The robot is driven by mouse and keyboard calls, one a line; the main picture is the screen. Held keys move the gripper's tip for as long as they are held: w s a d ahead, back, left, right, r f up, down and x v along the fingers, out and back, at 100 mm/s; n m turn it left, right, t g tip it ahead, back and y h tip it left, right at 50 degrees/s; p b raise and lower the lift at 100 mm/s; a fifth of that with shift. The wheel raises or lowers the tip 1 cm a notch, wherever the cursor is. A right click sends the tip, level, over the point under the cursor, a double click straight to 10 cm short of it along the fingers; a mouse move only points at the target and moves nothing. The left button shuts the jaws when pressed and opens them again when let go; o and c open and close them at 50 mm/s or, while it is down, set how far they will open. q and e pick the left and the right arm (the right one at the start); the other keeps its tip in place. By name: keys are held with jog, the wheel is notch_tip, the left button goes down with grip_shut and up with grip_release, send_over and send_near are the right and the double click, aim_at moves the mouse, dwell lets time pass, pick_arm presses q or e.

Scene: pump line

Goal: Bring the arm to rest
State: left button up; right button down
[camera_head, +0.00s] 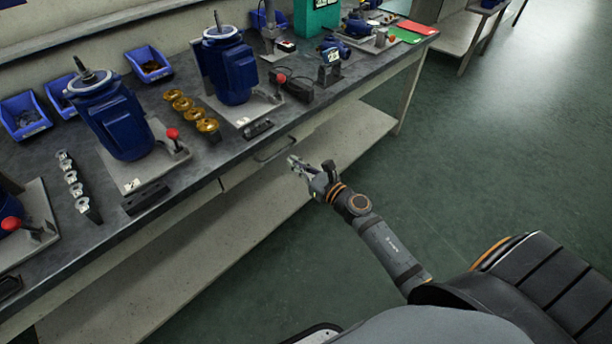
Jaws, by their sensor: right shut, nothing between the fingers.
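My right gripper (297,163) is shut and empty. It hangs in the air in front of the workbench (262,151), near the bench's front edge and drawer handle, on the end of my right arm, which comes in from the lower right. Nothing is held in it. My left gripper is not in the view.
On the bench stand two blue motors (112,122) and (231,70), brass parts (180,103) in a row, silver parts (73,177) in a row, and blue bins (24,116). A lower shelf (250,205) runs under the bench. Green floor (500,150) to the right is clear.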

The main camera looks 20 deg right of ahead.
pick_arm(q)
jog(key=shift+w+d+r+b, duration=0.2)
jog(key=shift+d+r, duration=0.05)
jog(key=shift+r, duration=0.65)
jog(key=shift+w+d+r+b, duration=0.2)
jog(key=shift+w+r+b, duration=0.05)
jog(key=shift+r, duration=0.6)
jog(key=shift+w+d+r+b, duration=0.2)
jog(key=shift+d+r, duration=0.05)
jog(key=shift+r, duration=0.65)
pick_arm(e)
jog(key=shift+v, duration=2.1)
jog(key=shift+r, duration=0.15)
